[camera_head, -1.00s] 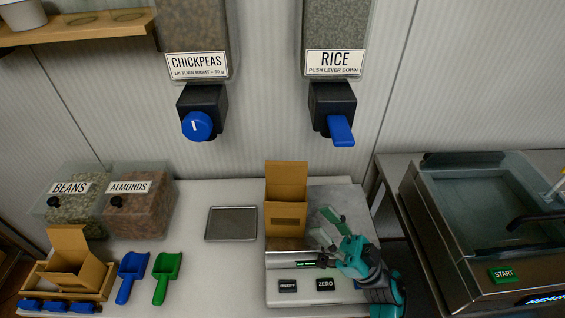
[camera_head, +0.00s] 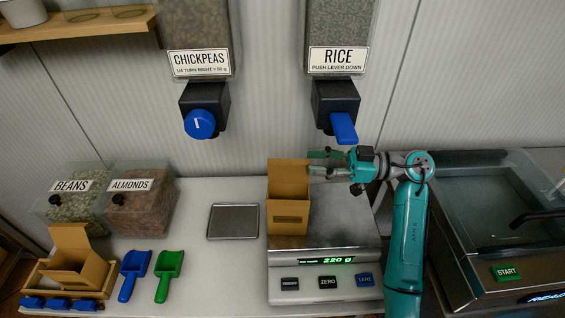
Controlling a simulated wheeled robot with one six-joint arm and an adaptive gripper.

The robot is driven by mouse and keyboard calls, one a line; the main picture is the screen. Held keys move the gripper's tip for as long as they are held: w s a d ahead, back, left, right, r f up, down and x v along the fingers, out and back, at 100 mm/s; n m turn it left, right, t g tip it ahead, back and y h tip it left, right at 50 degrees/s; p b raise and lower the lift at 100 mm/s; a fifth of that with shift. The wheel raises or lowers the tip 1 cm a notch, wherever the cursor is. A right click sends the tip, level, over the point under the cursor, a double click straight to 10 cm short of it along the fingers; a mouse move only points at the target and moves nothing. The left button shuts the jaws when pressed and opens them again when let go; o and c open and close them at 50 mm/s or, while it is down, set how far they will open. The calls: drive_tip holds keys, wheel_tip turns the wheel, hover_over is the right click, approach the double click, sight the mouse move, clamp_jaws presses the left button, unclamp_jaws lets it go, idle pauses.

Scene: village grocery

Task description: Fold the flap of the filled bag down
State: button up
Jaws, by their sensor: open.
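The brown paper bag (camera_head: 288,217) stands upright on the left part of the scale plate (camera_head: 340,225). Its tall back flap (camera_head: 289,176) points up, and its contents are hidden from this angle. The scale display (camera_head: 326,261) reads 220 g. My gripper (camera_head: 312,162) is open at the flap's upper right edge, its fingers pointing left. One finger seems level with the flap's top and the other a little lower; I cannot tell whether either touches it.
A second open bag (camera_head: 75,263) sits in a tray at the left, near blue (camera_head: 133,273) and green (camera_head: 168,275) scoops. A metal tray (camera_head: 233,222) lies left of the scale. The chickpeas (camera_head: 201,109) and rice (camera_head: 337,104) dispensers hang above. A sealing machine (camera_head: 490,215) stands right.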

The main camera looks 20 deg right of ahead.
sight(284, 161)
drive_tip(key=shift+x, duration=3.9)
drive_tip(key=shift+f, duration=0.2)
clamp_jaws()
